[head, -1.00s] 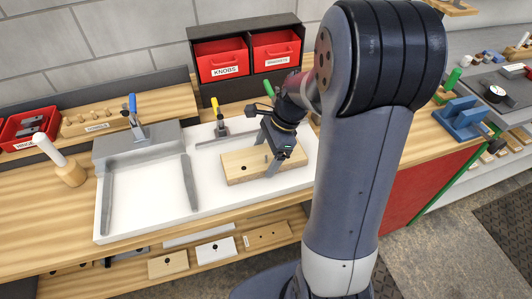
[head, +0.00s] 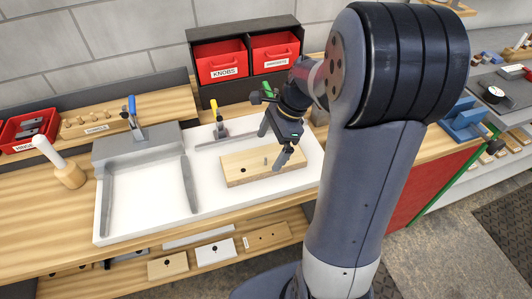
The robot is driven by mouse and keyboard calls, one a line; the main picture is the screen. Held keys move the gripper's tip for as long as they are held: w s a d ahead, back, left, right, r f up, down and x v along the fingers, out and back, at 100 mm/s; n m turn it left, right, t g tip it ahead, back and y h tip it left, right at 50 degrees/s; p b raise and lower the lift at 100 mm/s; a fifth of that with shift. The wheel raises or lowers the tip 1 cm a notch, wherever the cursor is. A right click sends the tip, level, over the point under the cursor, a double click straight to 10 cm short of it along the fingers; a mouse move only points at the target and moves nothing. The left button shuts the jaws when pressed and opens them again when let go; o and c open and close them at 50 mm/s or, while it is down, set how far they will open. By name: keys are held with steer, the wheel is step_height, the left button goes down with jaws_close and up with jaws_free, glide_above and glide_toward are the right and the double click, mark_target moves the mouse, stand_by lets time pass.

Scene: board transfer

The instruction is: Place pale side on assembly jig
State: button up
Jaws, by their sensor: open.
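A pale wooden board (head: 236,167) lies flat on the right part of the white assembly jig (head: 238,197). A dark hole and a short upright peg show on its top. My gripper (head: 272,147) is open and empty, its fingers apart above the board's back right part. It appears clear of the board, though the gap is hard to judge. The jig's left part, between grey rails (head: 189,183), is bare.
A blue-handled clamp (head: 133,107) and a yellow-handled clamp (head: 217,117) stand at the jig's back. A mallet (head: 62,165) stands left. Red bins (head: 222,61) stand behind. Several boards (head: 215,251) lie on the shelf below.

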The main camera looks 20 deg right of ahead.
steer(key=v, duration=0.8)
